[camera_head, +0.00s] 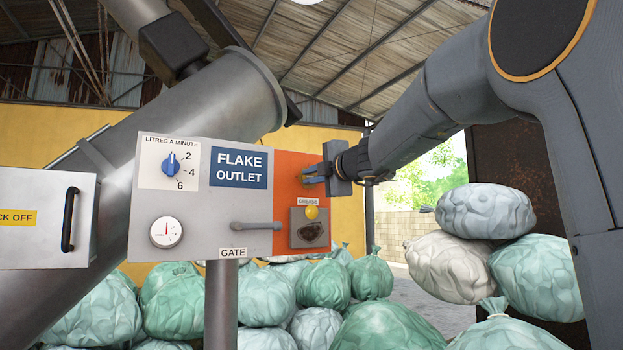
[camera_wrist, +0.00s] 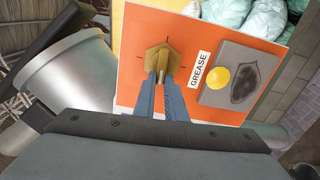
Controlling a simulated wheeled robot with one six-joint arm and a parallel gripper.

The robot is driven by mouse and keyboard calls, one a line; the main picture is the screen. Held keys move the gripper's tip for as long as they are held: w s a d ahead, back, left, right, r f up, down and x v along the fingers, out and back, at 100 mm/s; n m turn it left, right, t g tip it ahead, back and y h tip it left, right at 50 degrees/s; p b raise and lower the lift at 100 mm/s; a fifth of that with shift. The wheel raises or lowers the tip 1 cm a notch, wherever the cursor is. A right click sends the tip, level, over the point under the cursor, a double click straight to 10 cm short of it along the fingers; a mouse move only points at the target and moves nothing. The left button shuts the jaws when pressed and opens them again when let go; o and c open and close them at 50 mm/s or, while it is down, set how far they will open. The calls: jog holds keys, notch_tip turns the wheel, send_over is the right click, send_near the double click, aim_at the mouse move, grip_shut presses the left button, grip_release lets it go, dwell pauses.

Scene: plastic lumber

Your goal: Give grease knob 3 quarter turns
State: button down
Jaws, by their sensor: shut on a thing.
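The grease knob is a brass, angular piece (camera_wrist: 162,57) on an orange panel (camera_wrist: 134,45), with short dark marks on the panel around it. In the wrist view my gripper (camera_wrist: 163,80) has its two blue-grey fingers closed on the knob's raised grip. In the head view my gripper (camera_head: 318,174) reaches the orange panel (camera_head: 288,188) from the right, and the knob is mostly hidden there. A GREASE label (camera_wrist: 199,70) sits beside the knob in the wrist view.
A yellow ball (camera_head: 312,212) and a dark-stained grey plate (camera_head: 299,238) sit below the label. Left of the panel are a blue dial (camera_head: 171,163), a gauge (camera_head: 166,232) and a gate lever (camera_head: 252,225). Bags (camera_head: 542,275) are piled below and right.

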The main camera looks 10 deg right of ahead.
jog(key=shift+m, duration=0.4)
jog(key=c, duration=1.8)
grip_release()
jog(key=v, duration=0.7)
jog(key=shift+s, duration=0.35)
jog(key=shift+d, duration=0.1)
